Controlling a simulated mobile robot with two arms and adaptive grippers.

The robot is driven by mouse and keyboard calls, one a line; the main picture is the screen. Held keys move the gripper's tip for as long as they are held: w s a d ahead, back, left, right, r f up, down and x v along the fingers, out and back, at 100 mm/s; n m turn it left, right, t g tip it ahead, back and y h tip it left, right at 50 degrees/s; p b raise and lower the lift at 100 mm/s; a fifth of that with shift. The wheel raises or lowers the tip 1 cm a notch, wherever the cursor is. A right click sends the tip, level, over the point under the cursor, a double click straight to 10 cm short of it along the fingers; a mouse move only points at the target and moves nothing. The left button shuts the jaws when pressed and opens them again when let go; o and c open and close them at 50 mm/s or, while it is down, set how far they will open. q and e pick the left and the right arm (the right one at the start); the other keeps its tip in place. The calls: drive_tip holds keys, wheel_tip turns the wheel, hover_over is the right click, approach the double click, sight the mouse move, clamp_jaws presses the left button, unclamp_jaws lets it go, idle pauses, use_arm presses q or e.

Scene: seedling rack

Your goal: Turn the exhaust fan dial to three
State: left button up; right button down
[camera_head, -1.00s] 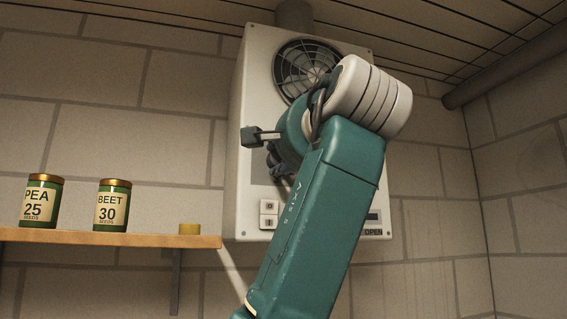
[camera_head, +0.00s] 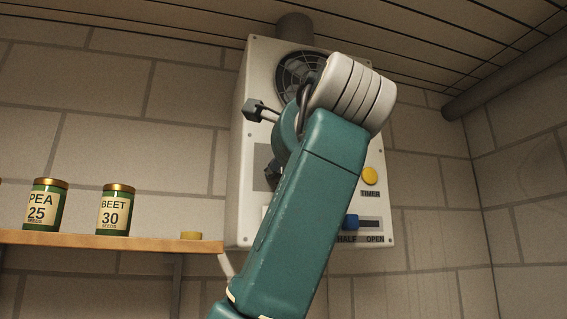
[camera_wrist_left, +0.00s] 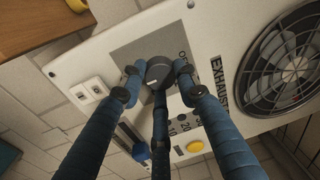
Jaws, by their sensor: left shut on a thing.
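The exhaust fan dial (camera_wrist_left: 158,66) is a dark round knob on a grey plate of the white fan box, beside the word EXHAUST in the left wrist view. My left gripper (camera_wrist_left: 157,76) is shut around the dial, its blue fingers on several sides of it. A small pale mark shows on the knob, but fingers cover most of the scale, so I cannot tell the setting. In the head view my left gripper (camera_head: 272,172) is at the fan box (camera_head: 240,210), and my arm hides the dial. My right gripper is not in view.
The fan grille (camera_wrist_left: 285,65) is beside the dial. Seed tins (camera_head: 116,210) stand on a wooden shelf (camera_head: 110,241) at left.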

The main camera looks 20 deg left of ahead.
use_arm(q)
drive_tip(key=shift+r, duration=0.2)
drive_tip(key=o, duration=1)
drive_tip(key=shift+o, duration=0.8)
drive_tip(key=shift+w+f, duration=0.2)
drive_tip(key=shift+w, duration=0.05)
drive_tip(key=r+v, duration=0.1)
drive_tip(key=v, duration=1.1)
drive_tip(key=shift+f, duration=0.5)
